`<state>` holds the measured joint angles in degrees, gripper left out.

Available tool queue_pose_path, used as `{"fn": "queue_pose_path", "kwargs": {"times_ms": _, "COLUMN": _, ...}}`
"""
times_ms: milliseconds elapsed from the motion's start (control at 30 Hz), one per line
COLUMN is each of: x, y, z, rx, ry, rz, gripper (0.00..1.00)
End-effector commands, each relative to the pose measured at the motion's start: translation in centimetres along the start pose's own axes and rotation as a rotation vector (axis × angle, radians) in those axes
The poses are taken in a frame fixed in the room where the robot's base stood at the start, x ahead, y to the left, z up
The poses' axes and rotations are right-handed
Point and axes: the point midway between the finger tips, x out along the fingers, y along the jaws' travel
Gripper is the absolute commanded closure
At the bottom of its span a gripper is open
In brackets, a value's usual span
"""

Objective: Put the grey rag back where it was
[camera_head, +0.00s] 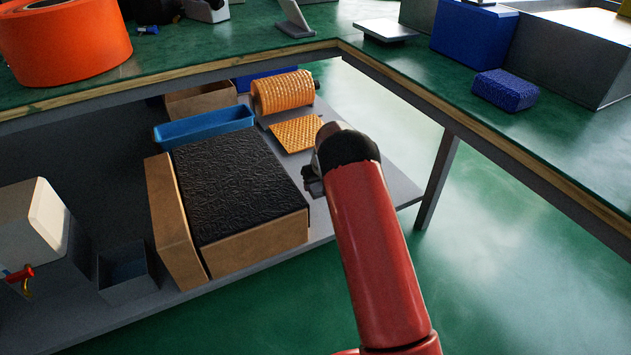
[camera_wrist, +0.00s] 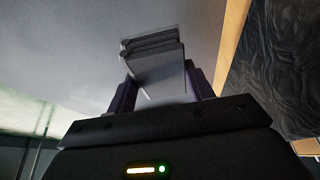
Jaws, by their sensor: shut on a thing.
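In the wrist view my gripper (camera_wrist: 160,90) is shut on the grey rag (camera_wrist: 155,62), which shows as a folded, layered grey block between the two dark fingers. In the head view my gripper (camera_head: 313,182) is low over the right part of the grey lower shelf (camera_head: 352,192), just right of the box with the black crinkled top (camera_head: 240,182). The rag cannot be made out in the head view, where my arm and gripper hide it. I cannot tell whether the rag touches the shelf.
An orange mesh piece (camera_head: 297,134) and an orange roll (camera_head: 283,92) lie behind my gripper. A blue tray (camera_head: 204,127) is behind the box. The bench top edge (camera_head: 500,150) overhangs, with a bench leg (camera_head: 437,180) at right. Bare shelf shows right of my gripper.

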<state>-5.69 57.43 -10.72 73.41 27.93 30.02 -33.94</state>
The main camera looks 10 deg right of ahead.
Motion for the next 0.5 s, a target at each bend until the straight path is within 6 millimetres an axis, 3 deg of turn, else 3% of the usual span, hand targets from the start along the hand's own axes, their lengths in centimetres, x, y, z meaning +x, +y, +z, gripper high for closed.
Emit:
{"fn": "queue_pose_path", "kwargs": {"times_ms": 367, "x": -4.9, "y": -1.1, "z": 4.1, "rx": 0.165, "ry": 0.001, "rz": 0.069, "gripper": 0.66}}
{"fn": "queue_pose_path", "kwargs": {"times_ms": 500, "x": -9.1, "y": -2.2, "z": 7.5, "rx": 0.305, "ry": 0.002, "rz": 0.127, "gripper": 0.66}}
